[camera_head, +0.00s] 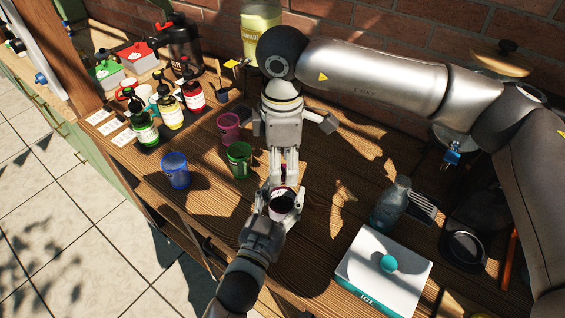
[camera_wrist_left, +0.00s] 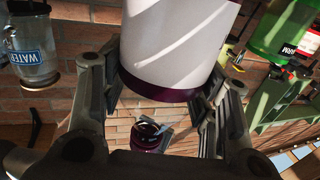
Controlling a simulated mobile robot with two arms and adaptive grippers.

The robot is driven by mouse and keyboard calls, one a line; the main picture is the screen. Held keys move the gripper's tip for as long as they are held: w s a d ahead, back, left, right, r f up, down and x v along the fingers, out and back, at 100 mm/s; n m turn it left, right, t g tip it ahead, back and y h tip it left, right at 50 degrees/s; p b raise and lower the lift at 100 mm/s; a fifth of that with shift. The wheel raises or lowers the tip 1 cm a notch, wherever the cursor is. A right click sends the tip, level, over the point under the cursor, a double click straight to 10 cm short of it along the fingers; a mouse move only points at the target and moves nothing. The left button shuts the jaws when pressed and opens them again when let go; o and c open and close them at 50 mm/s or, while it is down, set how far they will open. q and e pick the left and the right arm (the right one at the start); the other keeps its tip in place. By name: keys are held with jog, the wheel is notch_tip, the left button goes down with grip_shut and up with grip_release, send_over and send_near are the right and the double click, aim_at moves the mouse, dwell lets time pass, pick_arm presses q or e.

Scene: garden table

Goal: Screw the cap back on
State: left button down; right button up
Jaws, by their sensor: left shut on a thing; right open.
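My left gripper (camera_head: 272,203) comes in from the bottom left and is shut on a white container (camera_head: 287,207) with a dark top. In the left wrist view the held container (camera_wrist_left: 178,40) is a white cylinder with a dark purple band at its lower end, between my left fingers (camera_wrist_left: 165,95). My right gripper (camera_head: 284,172) points down from above, open, its fingertips close to the container's top. I cannot tell whether they touch it. The cap cannot be made out clearly; the fingers partly hide the container's top.
Green (camera_head: 239,160), blue (camera_head: 175,170) and magenta (camera_head: 229,127) cups stand left of the grippers. Pump bottles (camera_head: 171,112) stand farther left. A bluish bottle (camera_head: 391,205) and a white ICE box (camera_head: 383,276) stand right. A brick wall closes the back.

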jog(key=shift+r, duration=1.85)
jog(key=shift+c, duration=0.2)
